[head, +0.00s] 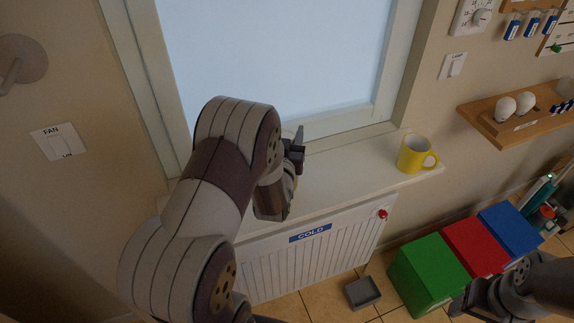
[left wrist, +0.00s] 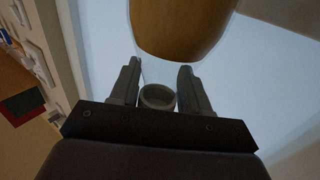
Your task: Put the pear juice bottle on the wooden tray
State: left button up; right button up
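My left gripper (head: 297,150) is over the window sill, partly hidden by its own arm. In the left wrist view its two fingers (left wrist: 160,80) stand apart. A grey round rim, like a cap or bottle top (left wrist: 157,97), shows between them, very close to both. I cannot tell whether they press on it. A large amber-brown rounded thing (left wrist: 180,25) lies beyond the fingertips, cut by the top edge. I cannot tell whether it is the juice bottle or the wooden tray. Neither shows clearly in the head view. My right gripper (head: 468,300) is low at the right, its fingers unclear.
A yellow mug (head: 414,156) stands at the right end of the sill (head: 345,180). A radiator marked COLD (head: 315,258) is below. Green (head: 428,270), red (head: 474,245) and blue (head: 510,228) boxes and a grey tray (head: 362,292) are on the floor. A wooden shelf (head: 540,122) holds bulbs.

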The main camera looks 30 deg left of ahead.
pick_arm(q)
jog(key=shift+d, duration=0.1)
grip_shut()
jog(key=shift+w+r, duration=0.1)
